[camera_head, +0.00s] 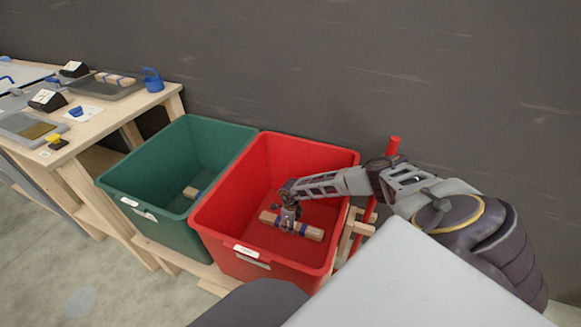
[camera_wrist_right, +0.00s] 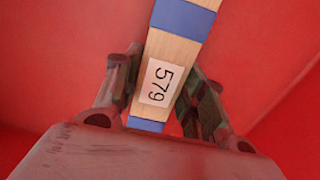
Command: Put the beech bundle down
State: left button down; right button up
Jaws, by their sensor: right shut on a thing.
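The beech bundle (camera_head: 309,232) is a pale wooden bar with blue bands, low inside the red crate (camera_head: 325,158). In the right wrist view the bundle (camera_wrist_right: 182,51) carries a white label reading 579, with red crate surface around it. My right gripper (camera_head: 288,219) reaches down into the red crate and is shut on the bundle near its middle; its fingers (camera_wrist_right: 165,90) stand on both sides of the bar. I cannot tell whether the bundle touches the crate floor. My left gripper is not in view.
A wooden table (camera_head: 105,125) at the left holds trays, dark label stands and blue items. A grey wall rises behind, and a red post (camera_head: 393,146) stands right of the crate.

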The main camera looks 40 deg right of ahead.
jog(key=o, duration=1.2)
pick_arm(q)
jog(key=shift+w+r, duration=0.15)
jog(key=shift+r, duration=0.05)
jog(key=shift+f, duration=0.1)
pick_arm(e)
jog(key=shift+r, duration=0.1)
jog(key=shift+r, duration=0.35)
jog(key=shift+r+p, duration=0.55)
jog(key=shift+r, duration=1.15)
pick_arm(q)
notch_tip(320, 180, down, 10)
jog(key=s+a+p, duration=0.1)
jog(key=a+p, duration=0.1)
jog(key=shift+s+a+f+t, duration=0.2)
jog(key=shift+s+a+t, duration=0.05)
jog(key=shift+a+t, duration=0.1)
pick_arm(e)
jog(key=shift+r, duration=3.95)
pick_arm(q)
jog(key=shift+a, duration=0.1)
